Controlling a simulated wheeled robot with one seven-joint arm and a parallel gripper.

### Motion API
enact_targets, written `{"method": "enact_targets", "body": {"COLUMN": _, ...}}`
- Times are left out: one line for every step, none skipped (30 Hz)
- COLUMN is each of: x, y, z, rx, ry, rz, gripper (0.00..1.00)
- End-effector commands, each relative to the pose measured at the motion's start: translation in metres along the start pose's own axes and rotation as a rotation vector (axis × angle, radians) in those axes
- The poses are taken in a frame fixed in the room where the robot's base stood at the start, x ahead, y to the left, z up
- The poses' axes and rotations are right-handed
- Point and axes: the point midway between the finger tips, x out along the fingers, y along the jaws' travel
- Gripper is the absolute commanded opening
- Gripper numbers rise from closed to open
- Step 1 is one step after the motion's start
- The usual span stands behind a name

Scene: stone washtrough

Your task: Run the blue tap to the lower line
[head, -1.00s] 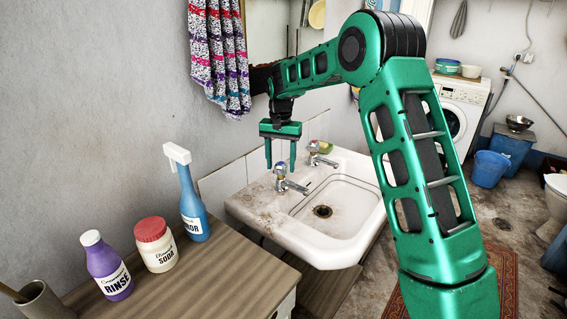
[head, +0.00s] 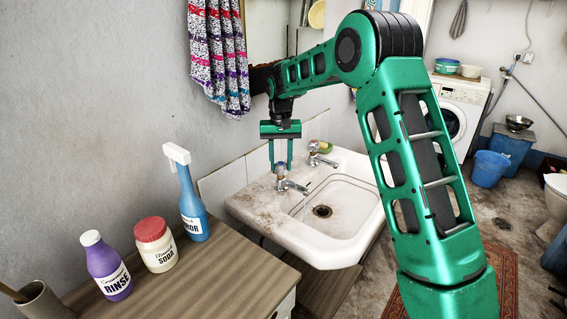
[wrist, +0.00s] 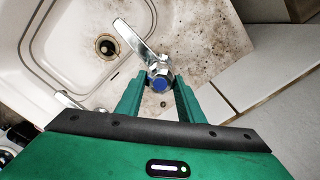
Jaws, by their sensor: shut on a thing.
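The blue-topped tap (head: 281,184) is a chrome tap on the near back corner of the white stone sink (head: 262,218). In the wrist view its blue cap (wrist: 158,83) sits between my fingertips, with its spout reaching over the basin. My gripper (head: 280,167) points down over this tap and is shut on its head; it also shows in the wrist view (wrist: 158,90). No water shows at the spout. The basin looks empty, with its dark drain (head: 322,211) uncovered.
A second chrome tap (head: 315,153) stands farther along the sink's back edge. A wooden counter (head: 215,268) in front holds a blue spray bottle (head: 193,210), a soda jar (head: 156,247) and a purple rinse bottle (head: 107,268). A tiled wall is behind the sink.

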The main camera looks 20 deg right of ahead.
Motion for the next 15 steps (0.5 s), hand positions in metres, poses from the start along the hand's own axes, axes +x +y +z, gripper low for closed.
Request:
{"method": "enact_targets", "body": {"x": -0.0012, "y": -0.0024, "z": -0.0008, "rx": -0.003, "ry": 0.005, "rz": -0.003, "gripper": 0.12}}
{"method": "enact_targets", "body": {"x": -0.0012, "y": -0.0024, "z": -0.0008, "rx": -0.003, "ry": 0.005, "rz": -0.003, "gripper": 0.12}}
{"method": "enact_targets", "body": {"x": -0.0012, "y": -0.0025, "z": -0.0008, "rx": -0.003, "ry": 0.005, "rz": -0.003, "gripper": 0.12}}
{"method": "enact_targets", "body": {"x": -0.0013, "y": -0.0025, "z": -0.0008, "rx": -0.002, "ry": 0.005, "rz": -0.003, "gripper": 0.12}}
{"method": "enact_targets", "body": {"x": -0.0013, "y": -0.0026, "z": -0.0008, "rx": -0.002, "ry": 0.005, "rz": -0.003, "gripper": 0.37}}
{"method": "enact_targets", "body": {"x": -0.0013, "y": -0.0025, "z": -0.0007, "rx": -0.002, "ry": 0.005, "rz": -0.003, "gripper": 0.46}}
{"method": "enact_targets", "body": {"x": -0.0012, "y": -0.0024, "z": -0.0007, "rx": -0.002, "ry": 0.004, "rz": -0.003, "gripper": 0.53}}
{"method": "enact_targets", "body": {"x": -0.0012, "y": -0.0022, "z": -0.0006, "rx": -0.001, "ry": 0.004, "rz": -0.003, "gripper": 0.53}}
{"method": "enact_targets", "body": {"x": -0.0011, "y": -0.0020, "z": -0.0005, "rx": -0.001, "ry": 0.004, "rz": -0.003, "gripper": 0.53}}
{"method": "enact_targets", "body": {"x": -0.0010, "y": -0.0018, "z": -0.0005, "rx": 0.000, "ry": 0.003, "rz": -0.002, "gripper": 0.53}}
{"method": "enact_targets", "body": {"x": -0.0010, "y": -0.0017, "z": -0.0005, "rx": 0.000, "ry": 0.003, "rz": -0.002, "gripper": 0.53}}
{"method": "enact_targets", "body": {"x": -0.0009, "y": -0.0015, "z": -0.0004, "rx": 0.000, "ry": 0.003, "rz": -0.002, "gripper": 0.53}}
{"method": "enact_targets", "body": {"x": -0.0008, "y": -0.0014, "z": -0.0004, "rx": 0.000, "ry": 0.003, "rz": -0.002, "gripper": 0.53}}
{"method": "enact_targets", "body": {"x": -0.0008, "y": -0.0014, "z": -0.0003, "rx": 0.001, "ry": 0.003, "rz": -0.002, "gripper": 0.53}}
{"method": "enact_targets", "body": {"x": -0.0009, "y": -0.0013, "z": -0.0003, "rx": 0.001, "ry": 0.002, "rz": -0.002, "gripper": 0.53}}
